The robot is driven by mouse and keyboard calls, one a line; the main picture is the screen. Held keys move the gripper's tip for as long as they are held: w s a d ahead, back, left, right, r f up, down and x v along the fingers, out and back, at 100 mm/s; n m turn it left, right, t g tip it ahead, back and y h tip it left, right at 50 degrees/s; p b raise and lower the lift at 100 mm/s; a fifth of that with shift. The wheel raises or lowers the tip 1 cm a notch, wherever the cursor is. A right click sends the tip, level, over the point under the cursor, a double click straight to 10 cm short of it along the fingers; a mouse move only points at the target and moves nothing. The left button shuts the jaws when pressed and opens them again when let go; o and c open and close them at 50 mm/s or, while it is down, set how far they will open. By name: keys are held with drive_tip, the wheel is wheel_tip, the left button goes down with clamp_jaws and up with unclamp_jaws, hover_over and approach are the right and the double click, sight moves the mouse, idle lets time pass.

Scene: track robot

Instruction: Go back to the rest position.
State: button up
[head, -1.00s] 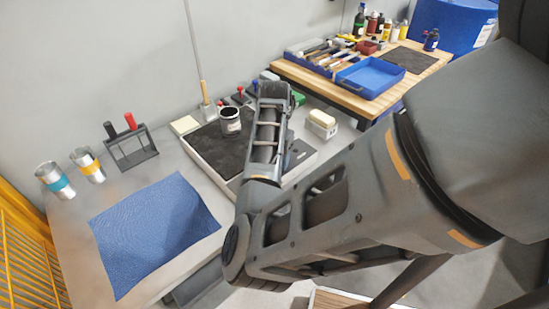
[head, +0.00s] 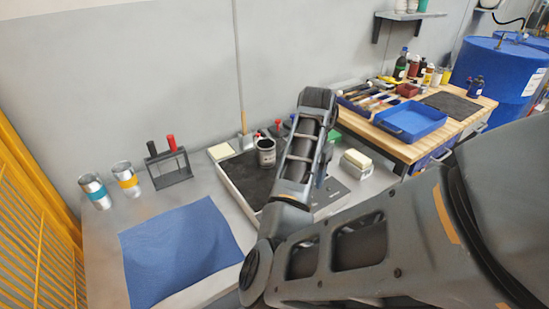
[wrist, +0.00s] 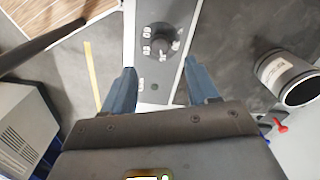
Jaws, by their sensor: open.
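My gripper (wrist: 160,88) is open in the wrist view, its two blue fingers apart with nothing between them. Beyond them is a dark panel with a round knob (wrist: 160,42) and small pale labels. A black can with a white label (wrist: 285,75) stands to the right of the fingers, apart from them. In the head view my arm reaches over the dark-topped tray (head: 238,185), to the right of the same can (head: 266,152). The fingers cannot be made out in the head view.
A blue cloth (head: 180,250), two metal cups (head: 95,191) (head: 126,179) and a rack with red and black handles (head: 169,165) are left on the bench. A wooden table (head: 462,122) holds a blue tray (head: 410,120).

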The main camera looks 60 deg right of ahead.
drive_tip(key=shift+s+d, duration=0.25)
drive_tip(key=shift+d, duration=0.05)
drive_tip(key=s+d+r+n+t+h, duration=0.1)
drive_tip(key=s+d+r+n+h, duration=0.2)
drive_tip(key=d+n+h, duration=0.6)
drive_tip(key=s+a+f+n+t+y, duration=0.15)
drive_tip(key=a+n+t, duration=0.4)
drive_tip(key=a, duration=0.75)
drive_tip(key=a+f+n+t+y, duration=0.15)
drive_tip(key=a+n+t, duration=0.4)
drive_tip(key=a, duration=0.85)
drive_tip(key=s+a+r+t+y, duration=0.1)
drive_tip(key=s+a+r+y, duration=0.2)
drive_tip(key=a, duration=0.6)
drive_tip(key=s+a+r+t+y, duration=0.1)
drive_tip(key=s+a+r+y, duration=0.2)
drive_tip(key=s+a+r, duration=0.2)
drive_tip(key=s+a, duration=0.3)
drive_tip(key=a, duration=0.1)
drive_tip(key=shift+s+a+r+t, duration=0.2)
drive_tip(key=shift+r+t, duration=0.1)
drive_tip(key=shift+t, duration=0.1)
